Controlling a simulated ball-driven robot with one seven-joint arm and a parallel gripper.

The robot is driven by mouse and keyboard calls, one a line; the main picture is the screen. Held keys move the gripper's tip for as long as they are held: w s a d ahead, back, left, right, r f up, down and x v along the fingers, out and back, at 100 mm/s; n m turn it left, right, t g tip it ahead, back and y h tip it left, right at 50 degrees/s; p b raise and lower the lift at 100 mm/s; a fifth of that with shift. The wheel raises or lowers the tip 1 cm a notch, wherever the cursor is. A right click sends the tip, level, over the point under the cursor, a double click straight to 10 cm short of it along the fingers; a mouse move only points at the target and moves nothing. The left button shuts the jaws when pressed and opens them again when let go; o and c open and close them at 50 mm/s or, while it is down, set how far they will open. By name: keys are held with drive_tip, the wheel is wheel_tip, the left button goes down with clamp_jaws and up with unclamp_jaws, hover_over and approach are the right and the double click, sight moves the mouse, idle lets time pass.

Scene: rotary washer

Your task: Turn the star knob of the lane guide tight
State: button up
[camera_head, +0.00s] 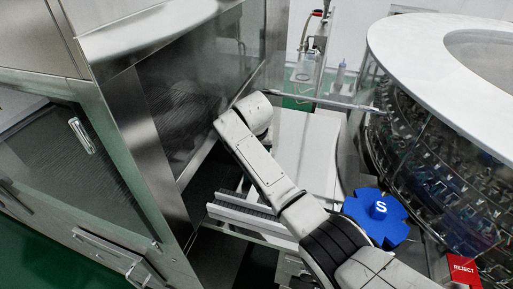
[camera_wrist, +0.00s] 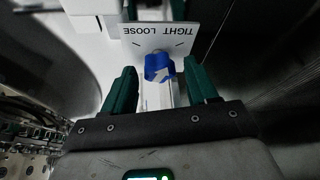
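The blue star knob (camera_wrist: 158,67) shows in the wrist view, in front of a white plate (camera_wrist: 160,36) lettered TIGHT and LOOSE, upside down in the picture. The knob has a pale stripe on its face; which mark it points to I cannot tell. My gripper (camera_wrist: 160,72) is open, its green fingers on the left and right of the knob with gaps showing on both sides. A pale bar runs from below the knob toward me. In the head view the knob and my gripper are not visible.
A large blue star wheel marked S (camera_head: 365,222) sits beside the round washer (camera_head: 440,150) at right, with a red REJECT sign (camera_head: 463,269) below. White rails (camera_head: 240,218) lie below my arm. A steel-framed glass cabinet (camera_head: 165,100) stands close at left.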

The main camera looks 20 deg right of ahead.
drive_tip(key=v, duration=1.1)
drive_tip(key=shift+b, duration=0.35)
drive_tip(key=shift+d+f, duration=0.1)
